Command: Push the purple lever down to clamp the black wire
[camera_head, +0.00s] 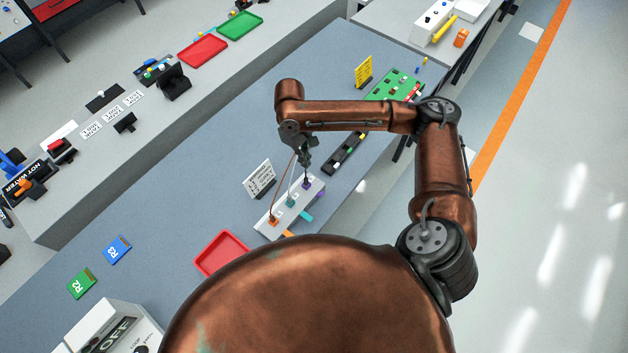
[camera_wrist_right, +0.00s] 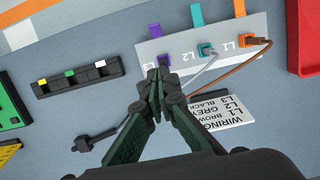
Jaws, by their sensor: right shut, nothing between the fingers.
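The white terminal block (camera_head: 265,226) stands on the blue-grey table; it also shows in the right wrist view (camera_wrist_right: 222,38). Its purple lever (camera_head: 319,195) sticks out past the block's edge at the L3 end; in the wrist view the purple lever (camera_wrist_right: 165,19) is at top centre. My right gripper (camera_head: 306,162) is shut and empty above the block's purple end. In the wrist view its fingertips (camera_wrist_right: 158,76) are close to the purple L3 socket (camera_wrist_right: 164,61); contact is unclear. The black wire (camera_wrist_right: 103,134) runs behind the fingers, which hide its other end. My left gripper is not in view.
A teal lever (camera_wrist_right: 197,14) and an orange lever (camera_wrist_right: 249,9) stand beside the purple one. A grey wire (camera_wrist_right: 207,68) and a brown wire (camera_wrist_right: 238,59) enter L2 and L1. A wiring sign (camera_head: 259,179), black strip (camera_head: 345,155) and red tray (camera_head: 221,253) are nearby.

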